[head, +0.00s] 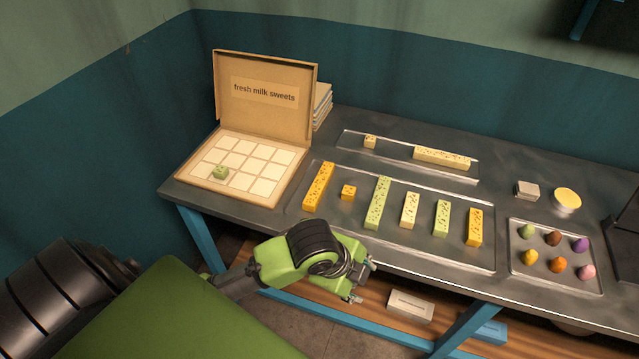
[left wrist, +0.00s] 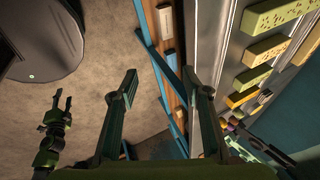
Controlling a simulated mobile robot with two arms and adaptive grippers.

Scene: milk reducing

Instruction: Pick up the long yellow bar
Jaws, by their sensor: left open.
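A long deep-yellow bar (head: 319,187) lies at the left end of the front tray (head: 400,250) in the head view. A long pale-yellow bar (head: 442,157) lies on the narrow back tray (head: 396,160). My left gripper (head: 362,281) is open and empty in front of the table's front edge, below and to the right of the deep-yellow bar. Its two spread fingers also show in the left wrist view (left wrist: 160,85), with nothing between them. My right gripper (left wrist: 62,100) shows at the left of the left wrist view, its fingers apart and empty.
A small orange cube (head: 348,192) sits right of the deep-yellow bar, then a long green bar (head: 377,203) and shorter bars. An open sweets box (head: 246,195) with one green cube (head: 220,172) stands left. Coloured lumps fill a right tray (head: 515,272).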

